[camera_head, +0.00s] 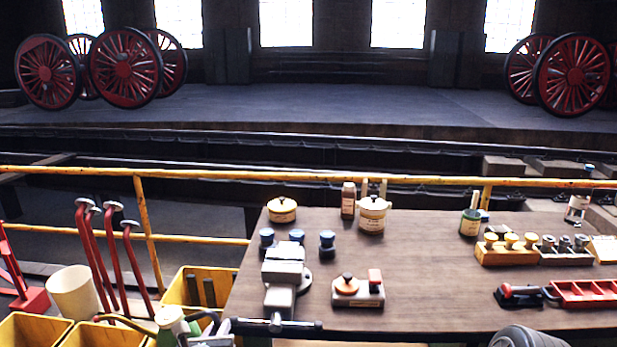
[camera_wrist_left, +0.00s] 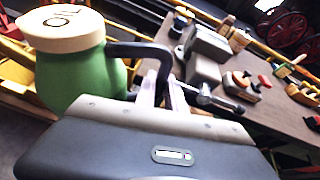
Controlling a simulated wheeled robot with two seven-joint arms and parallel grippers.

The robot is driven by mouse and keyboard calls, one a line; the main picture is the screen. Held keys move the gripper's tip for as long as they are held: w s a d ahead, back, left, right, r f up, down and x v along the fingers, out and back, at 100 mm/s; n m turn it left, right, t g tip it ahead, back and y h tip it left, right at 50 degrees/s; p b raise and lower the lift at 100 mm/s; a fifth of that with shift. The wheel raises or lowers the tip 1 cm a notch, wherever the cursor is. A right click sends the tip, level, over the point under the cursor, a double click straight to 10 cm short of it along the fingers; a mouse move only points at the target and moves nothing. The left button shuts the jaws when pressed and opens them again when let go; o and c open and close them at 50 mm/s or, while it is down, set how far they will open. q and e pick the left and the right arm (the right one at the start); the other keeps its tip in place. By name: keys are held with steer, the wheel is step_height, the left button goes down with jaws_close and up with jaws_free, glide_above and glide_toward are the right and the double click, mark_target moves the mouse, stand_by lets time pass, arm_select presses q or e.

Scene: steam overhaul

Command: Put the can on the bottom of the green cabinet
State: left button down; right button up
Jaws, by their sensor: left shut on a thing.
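The can is green with a cream lid and a dark curved handle. In the left wrist view the can (camera_wrist_left: 78,78) fills the upper left, and its handle reaches between the fingers of my left gripper (camera_wrist_left: 164,92). My left gripper is shut on that handle. In the head view the can (camera_head: 171,322) shows at the bottom edge, left of the workbench, partly cut off. My left gripper (camera_head: 205,336) is beside it, also partly cut off. The can looks roughly upright. The green cabinet is not in view. My right gripper is not in view.
A wooden workbench (camera_head: 420,270) carries a vise (camera_head: 283,272), pots, small jars and a red tray (camera_head: 585,292). Yellow bins (camera_head: 197,288), a cream bucket (camera_head: 75,293) and red levers (camera_head: 95,255) stand at left. A yellow railing (camera_head: 330,178) runs behind the bench.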

arm_select(q)
steer(key=shift+s+r, duration=0.1)
steer(key=shift+r, duration=0.1)
steer(key=shift+r+v, duration=0.2)
steer(key=shift+v, duration=2)
steer(key=shift+d, duration=0.1)
stand_by(0.6)
